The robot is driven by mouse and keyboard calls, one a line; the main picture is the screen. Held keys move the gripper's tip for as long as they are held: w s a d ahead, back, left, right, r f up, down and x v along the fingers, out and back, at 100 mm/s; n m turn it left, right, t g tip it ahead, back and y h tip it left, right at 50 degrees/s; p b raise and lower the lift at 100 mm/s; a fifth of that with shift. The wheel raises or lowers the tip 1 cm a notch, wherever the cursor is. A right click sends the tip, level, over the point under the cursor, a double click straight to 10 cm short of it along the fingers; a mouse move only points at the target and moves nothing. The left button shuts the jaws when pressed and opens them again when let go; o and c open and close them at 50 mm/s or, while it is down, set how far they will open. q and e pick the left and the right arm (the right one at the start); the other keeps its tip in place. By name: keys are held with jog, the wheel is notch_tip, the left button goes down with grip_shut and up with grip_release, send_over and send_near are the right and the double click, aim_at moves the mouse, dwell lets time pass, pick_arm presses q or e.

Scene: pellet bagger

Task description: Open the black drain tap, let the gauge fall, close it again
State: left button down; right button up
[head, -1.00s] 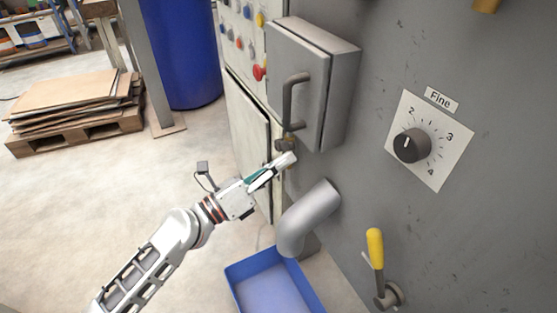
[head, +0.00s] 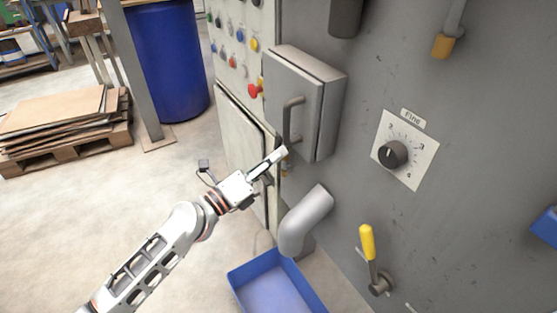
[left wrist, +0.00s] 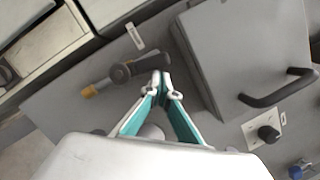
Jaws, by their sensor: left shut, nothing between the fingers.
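The black drain tap (left wrist: 132,70) shows in the left wrist view, a dark lever on a grey pipe with a brass end (left wrist: 90,91). In the head view only a small brass part of the tap (head: 285,169) shows below my fingers; the rest is hidden. My left gripper (head: 281,153) is shut and empty, in front of the tap below the grey box. In the left wrist view its fingertips (left wrist: 161,76) are together beside the lever's right end; I cannot tell if they touch it. The gauge and my right gripper are not in view.
A grey box with a bar handle (head: 291,119) juts out just above the gripper. A grey spout (head: 306,219) points into a blue bin (head: 238,283) below. A yellow-handled lever (head: 367,243) and the Fine dial (head: 393,154) are to the right.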

pick_arm(q)
jog(key=shift+w+a+r, duration=0.25)
jog(key=shift+w+r, duration=0.15)
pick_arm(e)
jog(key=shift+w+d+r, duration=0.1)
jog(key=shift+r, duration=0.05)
pick_arm(q)
jog(key=shift+w+a+r, duration=0.1)
jog(key=shift+w, duration=0.05)
dwell(0.4)
